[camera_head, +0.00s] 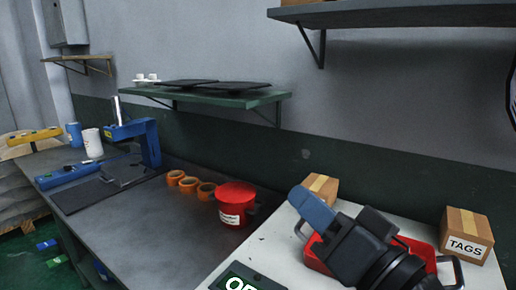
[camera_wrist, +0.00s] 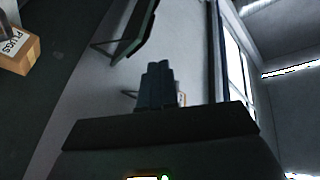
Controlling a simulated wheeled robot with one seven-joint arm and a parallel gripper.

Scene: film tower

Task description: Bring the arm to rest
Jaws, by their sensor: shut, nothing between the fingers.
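My gripper (camera_head: 311,203) is raised above the white worktop at the right of the head view, its blue-grey fingers pointing up and to the left. In the wrist view its fingers (camera_wrist: 158,70) stand side by side, pressed together, with nothing between them. The fingers appear clear of the wall and the shelves. My wrist hides part of the red tray (camera_head: 424,253) behind it.
A cardboard box (camera_head: 320,187) and a box marked TAGS (camera_head: 466,234) stand near my gripper. A red pot (camera_head: 235,203), orange rolls (camera_head: 189,184) and a blue press (camera_head: 147,140) stand left. A green shelf (camera_head: 212,97) and a grey shelf (camera_head: 400,15) overhang the bench.

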